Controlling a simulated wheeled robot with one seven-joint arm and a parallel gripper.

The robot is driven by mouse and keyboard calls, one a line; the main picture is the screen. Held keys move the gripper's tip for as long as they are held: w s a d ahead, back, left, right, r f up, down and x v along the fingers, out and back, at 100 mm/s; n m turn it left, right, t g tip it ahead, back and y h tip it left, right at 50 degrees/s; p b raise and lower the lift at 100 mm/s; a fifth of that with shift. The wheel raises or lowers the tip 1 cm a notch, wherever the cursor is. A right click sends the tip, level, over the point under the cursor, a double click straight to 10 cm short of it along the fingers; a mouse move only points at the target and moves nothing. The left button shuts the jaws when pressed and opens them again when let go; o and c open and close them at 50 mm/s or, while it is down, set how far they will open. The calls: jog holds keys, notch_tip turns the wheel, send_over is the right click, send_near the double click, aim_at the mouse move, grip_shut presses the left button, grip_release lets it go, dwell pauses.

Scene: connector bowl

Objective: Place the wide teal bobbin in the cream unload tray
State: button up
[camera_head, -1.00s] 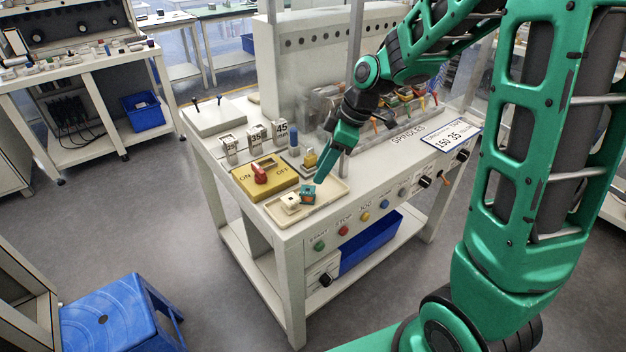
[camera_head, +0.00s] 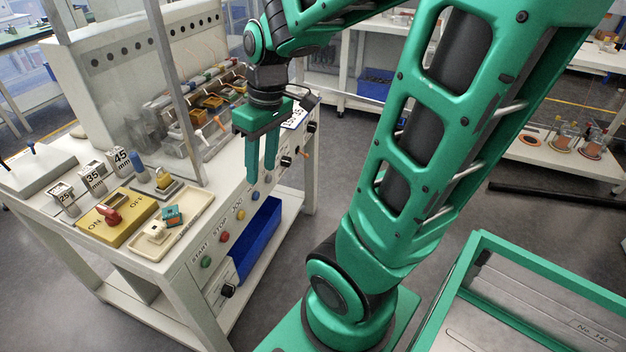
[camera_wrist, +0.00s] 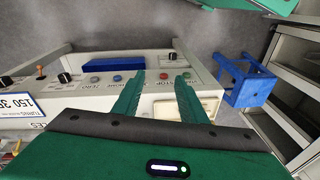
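The teal bobbin (camera_head: 172,215) lies in the cream unload tray (camera_head: 196,222) at the front corner of the machine table, in the head view. A small cream piece (camera_head: 156,232) lies beside it in the same tray. My gripper (camera_head: 262,178) hangs to the right of the tray, in front of the button panel, with its two fingers apart and nothing between them. In the wrist view my gripper (camera_wrist: 158,84) also shows two separated fingers. Part of the tray (camera_wrist: 195,106) shows behind the right finger there; the bobbin cannot be made out in that view.
A yellow ON/OFF plate with a red switch (camera_head: 110,215) sits left of the tray. Numbered blocks (camera_head: 92,174) and a clear guard (camera_head: 170,100) stand behind. A blue bin (camera_head: 258,240) is on the shelf below. A blue stool (camera_wrist: 246,80) stands on the floor.

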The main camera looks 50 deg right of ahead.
jog(key=s+d+m+g+h, duration=0.1)
jog(key=s+d+m, duration=0.2)
jog(key=s+m, duration=0.5)
jog(key=s, duration=0.5)
jog(key=shift+d+f, duration=0.15)
jog(key=shift+d, duration=0.2)
jog(key=shift+w+f, duration=0.25)
jog(key=shift+w, duration=0.4)
